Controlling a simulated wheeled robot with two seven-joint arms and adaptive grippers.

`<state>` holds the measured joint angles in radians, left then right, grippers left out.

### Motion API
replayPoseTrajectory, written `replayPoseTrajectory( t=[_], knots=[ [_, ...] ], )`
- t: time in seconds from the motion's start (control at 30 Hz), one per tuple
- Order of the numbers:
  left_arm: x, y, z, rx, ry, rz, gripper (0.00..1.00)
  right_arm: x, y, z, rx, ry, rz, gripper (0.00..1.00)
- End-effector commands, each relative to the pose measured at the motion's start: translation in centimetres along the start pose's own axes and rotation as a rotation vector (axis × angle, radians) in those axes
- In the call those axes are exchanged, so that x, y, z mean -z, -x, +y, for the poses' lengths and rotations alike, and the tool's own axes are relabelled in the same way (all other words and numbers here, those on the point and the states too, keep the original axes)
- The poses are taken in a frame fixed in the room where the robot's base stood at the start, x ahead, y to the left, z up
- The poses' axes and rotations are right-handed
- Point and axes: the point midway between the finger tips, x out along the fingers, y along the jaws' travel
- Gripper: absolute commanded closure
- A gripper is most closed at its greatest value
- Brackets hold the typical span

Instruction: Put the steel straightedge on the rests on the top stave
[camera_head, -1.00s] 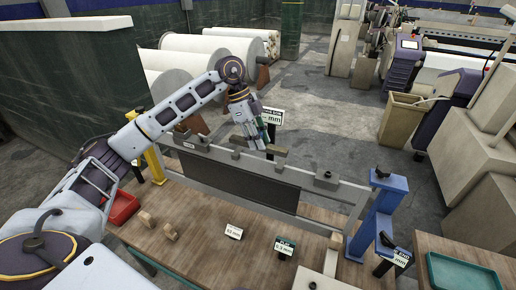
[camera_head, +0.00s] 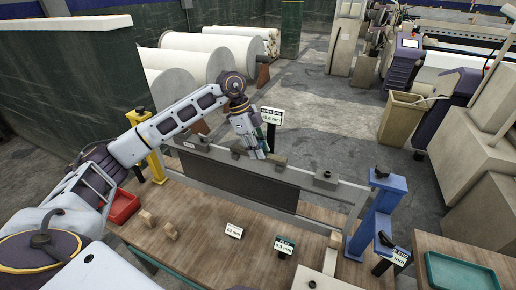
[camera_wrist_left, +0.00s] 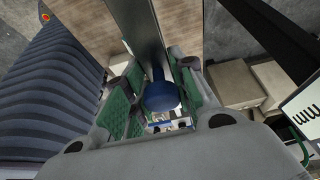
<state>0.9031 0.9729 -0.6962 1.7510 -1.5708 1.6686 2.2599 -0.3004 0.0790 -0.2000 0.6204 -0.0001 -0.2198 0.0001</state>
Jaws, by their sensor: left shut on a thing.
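A long frame with a grey top stave (camera_head: 300,178) stands across the wooden bench. Small dark blocks, which look like rests, sit on it, one right of the middle (camera_head: 326,174). My left gripper (camera_head: 259,156) is over the middle of the stave, pointing down. A short olive-grey bar, seemingly the steel straightedge (camera_head: 278,160), shows beside its fingertips, close to the stave; contact cannot be told. In the left wrist view the green-padded fingers (camera_wrist_left: 158,95) close around a blue knob (camera_wrist_left: 161,97) at a long grey strip (camera_wrist_left: 143,35). My right gripper is not seen.
A blue stand (camera_head: 378,215) holds the frame's right end, a yellow one (camera_head: 157,165) the left. The bench (camera_head: 205,250) carries wooden blocks and small label cards. A red bin (camera_head: 122,206) lies at the left, a green tray (camera_head: 462,272) at the right. A sign (camera_head: 270,118) stands behind.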

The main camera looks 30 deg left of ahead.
Motion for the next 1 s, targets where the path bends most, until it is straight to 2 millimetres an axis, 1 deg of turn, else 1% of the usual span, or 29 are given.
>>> replayPoseTrajectory(
  t=[0.3,0.33,0.4,0.5,0.83,1.0],
  knots=[
    [-0.06,-0.17,-0.02,0.001,0.0,0.001,1.0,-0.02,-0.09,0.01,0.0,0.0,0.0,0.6],
    [-0.09,-0.23,0.0,0.0,0.0,0.0,0.72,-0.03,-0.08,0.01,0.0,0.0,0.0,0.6],
    [-0.09,-0.21,0.0,0.0,0.0,0.0,0.63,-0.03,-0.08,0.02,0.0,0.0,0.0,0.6],
    [-0.08,-0.2,0.0,0.0,0.0,0.0,0.52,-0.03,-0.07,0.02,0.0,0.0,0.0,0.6],
    [-0.05,-0.13,-0.01,0.0,0.0,0.0,0.52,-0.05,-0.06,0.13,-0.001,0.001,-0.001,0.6],
    [0.01,0.48,-0.04,0.001,0.0,0.0,0.52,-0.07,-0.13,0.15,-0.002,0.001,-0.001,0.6]
  ],
)
